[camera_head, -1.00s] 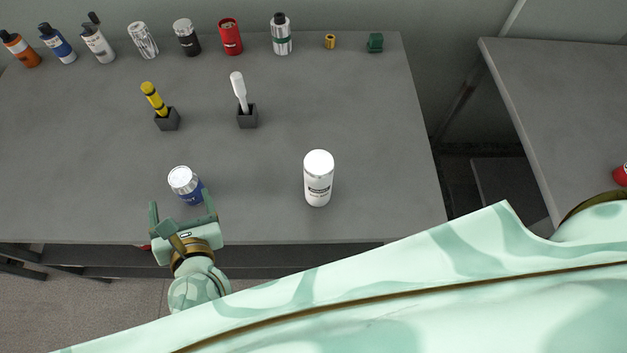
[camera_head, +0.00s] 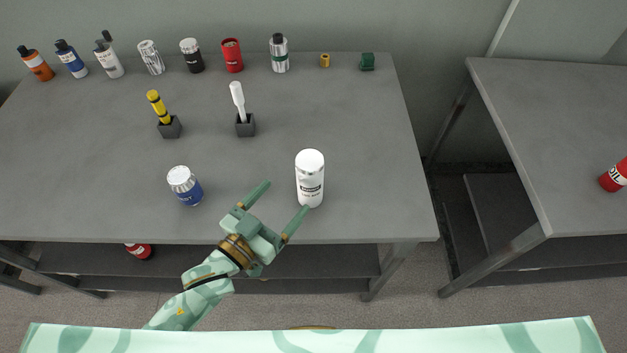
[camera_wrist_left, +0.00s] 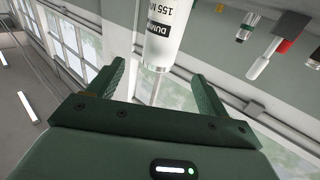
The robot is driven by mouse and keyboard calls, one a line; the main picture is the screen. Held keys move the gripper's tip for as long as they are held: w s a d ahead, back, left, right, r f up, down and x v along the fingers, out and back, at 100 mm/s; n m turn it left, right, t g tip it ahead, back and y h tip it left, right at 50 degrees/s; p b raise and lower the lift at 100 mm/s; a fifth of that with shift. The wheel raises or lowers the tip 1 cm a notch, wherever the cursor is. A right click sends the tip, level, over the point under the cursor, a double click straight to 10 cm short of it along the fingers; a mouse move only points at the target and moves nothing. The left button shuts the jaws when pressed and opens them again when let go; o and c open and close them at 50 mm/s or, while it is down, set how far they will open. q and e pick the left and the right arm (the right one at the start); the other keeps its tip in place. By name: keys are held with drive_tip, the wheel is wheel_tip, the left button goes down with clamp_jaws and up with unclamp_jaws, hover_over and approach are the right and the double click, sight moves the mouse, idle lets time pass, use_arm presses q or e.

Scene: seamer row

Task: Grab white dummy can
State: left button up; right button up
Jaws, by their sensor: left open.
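The white dummy can (camera_head: 310,180) stands upright near the front edge of the grey table, right of centre in the head view. In the left wrist view the can (camera_wrist_left: 160,32) shows ahead of the fingers, roughly between them, with part of its dark lettering visible. My left gripper (camera_head: 282,200) is open and empty, just in front and to the left of the can. One fingertip shows close to the can's lower front; I cannot tell whether they touch. My right gripper is not in view.
A blue can with a silver top (camera_head: 185,187) stands left of my gripper. A yellow marker (camera_head: 157,106) and a white brush-like tool (camera_head: 238,100) stand in dark holders. Several bottles and cans line the back. A second table (camera_head: 560,130) is at right.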

sight(302, 178)
use_arm(q)
drive_tip(key=x, duration=0.7)
drive_tip(key=shift+b, duration=0.3)
drive_tip(key=b+x, duration=0.1)
drive_tip(key=x, duration=0.4)
drive_tip(key=shift+w+f, duration=0.15)
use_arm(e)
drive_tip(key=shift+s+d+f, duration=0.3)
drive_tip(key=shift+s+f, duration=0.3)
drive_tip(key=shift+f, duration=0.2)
use_arm(q)
drive_tip(key=c, duration=1.2)
